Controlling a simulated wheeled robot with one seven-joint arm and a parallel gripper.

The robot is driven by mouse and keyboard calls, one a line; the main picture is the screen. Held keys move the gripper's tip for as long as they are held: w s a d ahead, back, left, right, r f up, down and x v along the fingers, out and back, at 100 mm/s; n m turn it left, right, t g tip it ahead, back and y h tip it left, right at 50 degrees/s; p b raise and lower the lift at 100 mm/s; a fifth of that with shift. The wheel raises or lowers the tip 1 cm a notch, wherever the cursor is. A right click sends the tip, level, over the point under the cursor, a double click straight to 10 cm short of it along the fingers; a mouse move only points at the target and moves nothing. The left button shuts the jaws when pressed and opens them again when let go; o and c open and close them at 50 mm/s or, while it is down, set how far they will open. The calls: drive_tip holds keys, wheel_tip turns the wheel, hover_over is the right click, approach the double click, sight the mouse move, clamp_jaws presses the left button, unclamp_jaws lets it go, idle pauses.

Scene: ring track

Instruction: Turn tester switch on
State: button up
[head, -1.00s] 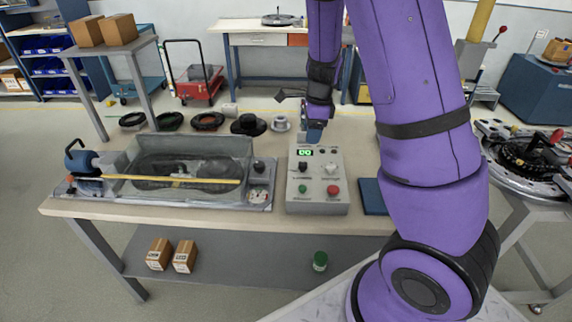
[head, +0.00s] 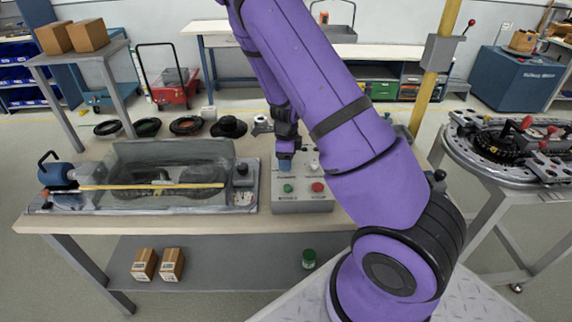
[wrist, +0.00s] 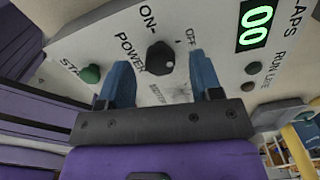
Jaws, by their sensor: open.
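The tester is a grey box (head: 302,206) on the workbench, with a green and a red button on its face. In the wrist view its black power knob (wrist: 160,56) stands between the labels ON and OFF, above POWER. A small white mark shows on the knob's lower right. My gripper (wrist: 163,76) is open, its two blue fingers pointing at the panel on either side of the knob. I cannot tell whether they touch it. In the head view my gripper (head: 285,164) is over the box's left part and hides the knob.
A green lit display (wrist: 256,26) reads 00, and a green button (wrist: 91,73) is left of the fingers. A clear-covered track unit (head: 160,175) stands left of the box. A round fixture table (head: 510,150) is at the right. Dark rings (head: 186,125) lie behind.

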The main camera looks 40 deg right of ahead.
drive_tip(key=shift+f, duration=1.15)
drive_tip(key=c, duration=0.9)
